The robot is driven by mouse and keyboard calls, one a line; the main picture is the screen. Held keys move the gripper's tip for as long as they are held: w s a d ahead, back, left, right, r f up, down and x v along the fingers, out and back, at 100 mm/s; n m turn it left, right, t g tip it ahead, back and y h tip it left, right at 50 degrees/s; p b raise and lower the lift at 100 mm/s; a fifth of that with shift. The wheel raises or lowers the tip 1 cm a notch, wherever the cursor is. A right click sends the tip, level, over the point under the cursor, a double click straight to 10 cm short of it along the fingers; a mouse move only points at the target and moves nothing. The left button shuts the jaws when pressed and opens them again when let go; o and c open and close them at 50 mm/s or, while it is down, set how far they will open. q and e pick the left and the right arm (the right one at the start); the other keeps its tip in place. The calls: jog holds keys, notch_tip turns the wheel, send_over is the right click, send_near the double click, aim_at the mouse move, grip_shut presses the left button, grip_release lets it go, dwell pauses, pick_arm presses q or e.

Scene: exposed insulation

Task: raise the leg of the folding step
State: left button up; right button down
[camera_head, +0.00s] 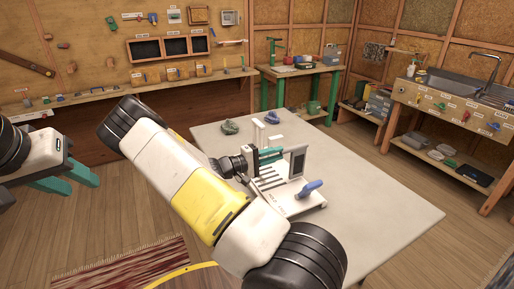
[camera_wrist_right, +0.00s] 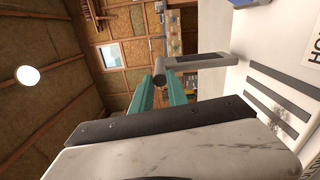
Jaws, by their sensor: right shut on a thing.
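The folding step (camera_head: 300,203) is a white board with dark strips on the grey table; its board also shows in the wrist view (camera_wrist_right: 297,45). Its grey frame-like leg (camera_head: 303,162) stands up from the board in the head view. In the wrist view a bar of the leg (camera_wrist_right: 205,60) runs to between my fingertips. My right gripper (camera_head: 271,155) is shut on the leg, and its teal fingers also show in the wrist view (camera_wrist_right: 161,85). My left gripper (camera_head: 72,180) is at the far left, off the table, with its teal fingers apart and empty.
A blue-handled item (camera_head: 310,188) is on the board's right side. Greenish lumps (camera_head: 229,127) and small white and blue items (camera_head: 271,118) lie at the table's back. The table (camera_head: 385,210) is clear at right. A sink bench (camera_head: 450,100) and green-legged bench (camera_head: 300,69) stand beyond.

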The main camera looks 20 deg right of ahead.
jog(key=c, duration=1.6)
grip_release()
jog(key=shift+o, duration=0.2)
jog(key=a, duration=0.7)
jog(key=shift+s+a, duration=0.25)
jog(key=shift+a, duration=0.15)
